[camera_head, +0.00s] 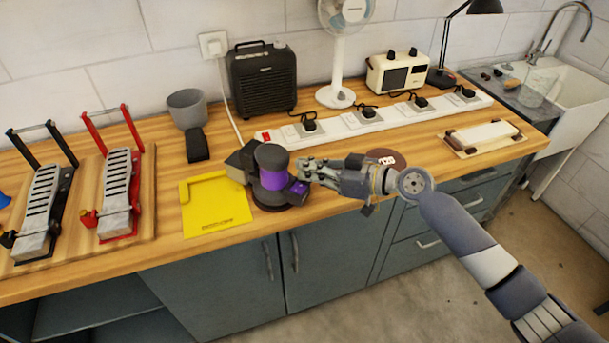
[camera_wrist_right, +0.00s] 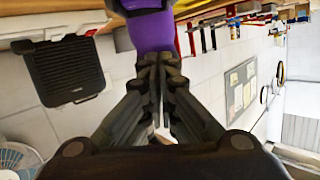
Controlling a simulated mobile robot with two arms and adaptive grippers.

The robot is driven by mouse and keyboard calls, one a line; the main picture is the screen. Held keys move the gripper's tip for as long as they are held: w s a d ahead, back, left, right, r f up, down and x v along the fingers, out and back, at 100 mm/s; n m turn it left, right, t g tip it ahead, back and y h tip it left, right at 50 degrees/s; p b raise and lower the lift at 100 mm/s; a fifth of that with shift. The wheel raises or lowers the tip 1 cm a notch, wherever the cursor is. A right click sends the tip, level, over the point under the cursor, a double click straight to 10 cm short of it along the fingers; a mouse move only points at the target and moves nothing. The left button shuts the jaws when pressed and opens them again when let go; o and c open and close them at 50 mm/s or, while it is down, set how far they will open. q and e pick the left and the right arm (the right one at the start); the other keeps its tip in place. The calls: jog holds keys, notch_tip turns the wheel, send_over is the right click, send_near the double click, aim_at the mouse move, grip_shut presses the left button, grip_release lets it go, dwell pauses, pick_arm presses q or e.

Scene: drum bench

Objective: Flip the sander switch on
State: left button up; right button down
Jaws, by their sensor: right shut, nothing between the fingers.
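The sander (camera_head: 271,175), dark grey with a purple band, stands upright near the front edge of the wooden bench, beside a yellow square sheet. My right gripper (camera_head: 304,168) comes from the right, with its fingertips at the sander's right side. The fingers are shut with nothing between them. In the right wrist view the closed fingertips (camera_wrist_right: 159,62) lie against or just in front of the sander's purple body (camera_wrist_right: 151,32); I cannot tell whether they touch. The switch itself cannot be made out. My left gripper is not in view.
Behind the sander, a long white power strip (camera_head: 375,118) carries several black plugs. A black heater (camera_head: 262,80), white fan (camera_head: 342,60) and cream radio (camera_head: 397,73) stand at the back. The yellow sheet (camera_head: 214,204) lies left of the sander. Pedal-like devices (camera_head: 118,190) stand at the left.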

aim_at(298, 188)
jog(key=shift+a+f+p, duration=0.2)
jog(key=shift+f, duration=0.85)
jog(key=shift+a+f+p, duration=0.15)
jog(key=shift+a+f, duration=0.05)
jog(key=shift+f, duration=0.85)
